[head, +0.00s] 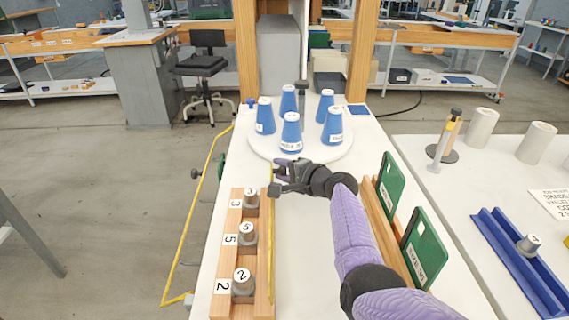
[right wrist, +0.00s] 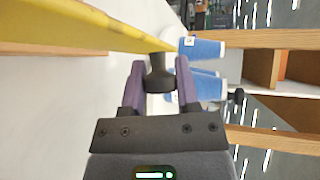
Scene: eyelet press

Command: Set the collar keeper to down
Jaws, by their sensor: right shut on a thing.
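No part in view is labelled as the collar keeper. My right gripper (head: 283,181) is shut on a dark round knob (right wrist: 160,76) at the end of a yellow bar (right wrist: 95,25), between its two purple fingers. The knob appears joined to the bar, but the joint is not clear. In the head view a thin yellow bar (head: 271,245) runs toward me from the gripper, along the right side of a wooden rack (head: 236,198). The gripper hides the knob there. My left gripper is not in view.
The rack holds grey pegs numbered 3, 5 and 2. Several blue cones (head: 291,133) stand on a round white plate (head: 262,148) beyond the gripper. Green panels (head: 425,248) stand to the right of my arm. A yellow rail (head: 207,165) runs along the table's left side.

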